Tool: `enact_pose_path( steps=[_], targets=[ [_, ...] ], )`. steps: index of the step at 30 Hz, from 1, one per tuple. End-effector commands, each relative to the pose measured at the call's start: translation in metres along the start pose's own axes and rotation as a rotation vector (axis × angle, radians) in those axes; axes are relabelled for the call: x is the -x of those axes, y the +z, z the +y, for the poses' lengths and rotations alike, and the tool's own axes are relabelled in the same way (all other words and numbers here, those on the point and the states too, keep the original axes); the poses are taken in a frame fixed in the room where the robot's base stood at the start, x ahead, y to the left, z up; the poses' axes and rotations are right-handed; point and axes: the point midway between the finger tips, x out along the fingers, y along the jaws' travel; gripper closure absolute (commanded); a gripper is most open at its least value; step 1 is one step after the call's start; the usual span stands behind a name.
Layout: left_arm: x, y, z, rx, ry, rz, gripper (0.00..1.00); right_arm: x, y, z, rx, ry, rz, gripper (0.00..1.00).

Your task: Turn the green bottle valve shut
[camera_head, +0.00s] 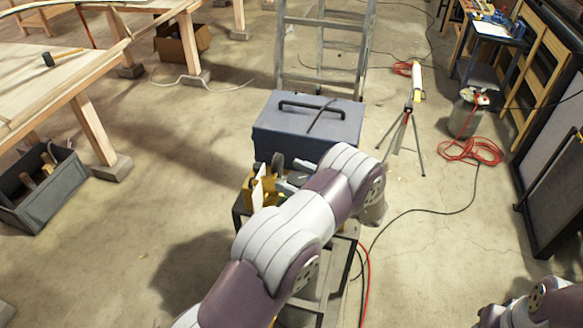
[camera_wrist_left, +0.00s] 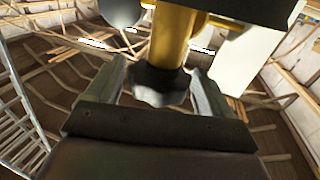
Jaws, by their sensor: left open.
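In the left wrist view a dark, lobed valve knob (camera_wrist_left: 160,85) sits on a brass valve body (camera_wrist_left: 174,38). My left gripper (camera_wrist_left: 160,92) is open, with one finger on each side of the knob. Gaps show between knob and fingers, so it is not gripped. In the head view my left gripper (camera_head: 288,181) is at a small brass-yellow assembly (camera_head: 254,186) with a white plate, in front of the blue toolbox. My arm hides much of this spot. I cannot make out the green bottle itself. My right gripper is out of view.
The blue-grey toolbox (camera_head: 308,127) stands just behind the valve spot. A stepladder (camera_head: 325,50), a tripod (camera_head: 406,130) and a red hose coil (camera_head: 470,151) are beyond it. A grey tool crate (camera_head: 40,195) is at left. Open concrete floor lies between.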

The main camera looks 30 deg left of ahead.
Motion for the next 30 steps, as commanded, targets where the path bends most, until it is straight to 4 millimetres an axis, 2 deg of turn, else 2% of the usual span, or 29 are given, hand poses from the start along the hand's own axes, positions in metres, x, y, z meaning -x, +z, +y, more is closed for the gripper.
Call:
enact_pose_path(
  steps=[3, 11, 16, 23, 30],
  targets=[
    [-0.0100, -0.0006, -0.0004, -0.001, 0.000, 0.000, 0.18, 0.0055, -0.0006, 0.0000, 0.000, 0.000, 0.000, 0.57],
    [-0.0117, 0.0012, 0.0000, 0.000, 0.001, 0.000, 0.18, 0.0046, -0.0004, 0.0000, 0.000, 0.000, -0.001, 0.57],
    [-0.0116, 0.0011, -0.0001, 0.000, 0.001, 0.000, 0.70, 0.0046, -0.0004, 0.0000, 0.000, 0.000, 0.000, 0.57],
    [-0.0116, 0.0008, -0.0001, -0.002, 0.013, -0.001, 0.70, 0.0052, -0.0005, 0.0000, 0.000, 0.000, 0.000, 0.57],
    [-0.0114, 0.0001, 0.0013, -0.003, 0.116, -0.001, 0.70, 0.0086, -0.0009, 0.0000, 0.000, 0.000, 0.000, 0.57]
  ],
)
